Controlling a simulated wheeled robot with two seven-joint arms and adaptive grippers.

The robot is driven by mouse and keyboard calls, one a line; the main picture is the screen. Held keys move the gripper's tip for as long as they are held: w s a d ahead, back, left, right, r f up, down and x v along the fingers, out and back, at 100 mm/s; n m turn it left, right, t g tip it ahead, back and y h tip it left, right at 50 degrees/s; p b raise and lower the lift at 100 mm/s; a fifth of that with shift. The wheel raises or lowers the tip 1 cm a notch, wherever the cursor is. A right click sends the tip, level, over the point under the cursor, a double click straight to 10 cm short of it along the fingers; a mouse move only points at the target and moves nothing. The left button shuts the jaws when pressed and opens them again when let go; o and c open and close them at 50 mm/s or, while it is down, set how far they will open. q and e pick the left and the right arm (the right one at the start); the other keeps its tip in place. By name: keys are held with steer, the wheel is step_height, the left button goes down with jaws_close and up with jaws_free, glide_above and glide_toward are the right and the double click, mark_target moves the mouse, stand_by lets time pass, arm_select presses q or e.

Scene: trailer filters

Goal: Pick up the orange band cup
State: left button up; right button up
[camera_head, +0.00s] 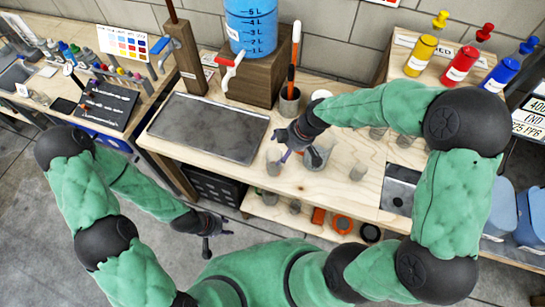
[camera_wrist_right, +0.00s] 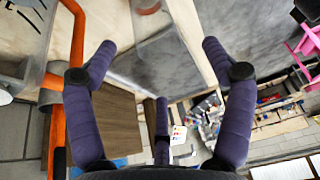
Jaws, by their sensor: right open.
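Several small clear cups stand on the wooden bench in the head view. One cup (camera_head: 273,162) is just left of my right gripper's fingertips and another (camera_head: 357,172) stands apart to the right. My right gripper (camera_head: 299,153) is over the front middle of the bench. In the right wrist view its fingers (camera_wrist_right: 158,55) are spread, with nothing visibly held. A see-through shape with a reddish round patch (camera_wrist_right: 147,6) shows beyond them. My left gripper (camera_head: 218,232) hangs low in front of the bench; its opening is unclear.
A grey tray (camera_head: 208,127) lies left of the right gripper. A blue measuring tank (camera_head: 251,25) stands on a wooden block behind. An orange-handled tool (camera_head: 292,68) stands in a grey holder (camera_head: 289,102). Yellow, red and blue bottles stand at back right.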

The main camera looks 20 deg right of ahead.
mark_target(276, 157)
steer(key=shift+w+d+b+x, duration=0.1)
steer(key=shift+d+b+x, duration=0.15)
steer(key=shift+x, duration=1.9)
steer(key=shift+w+d+b+x, duration=0.15)
steer(key=shift+b+x, duration=0.2)
steer(key=shift+x, duration=1.85)
steer(key=c, duration=1)
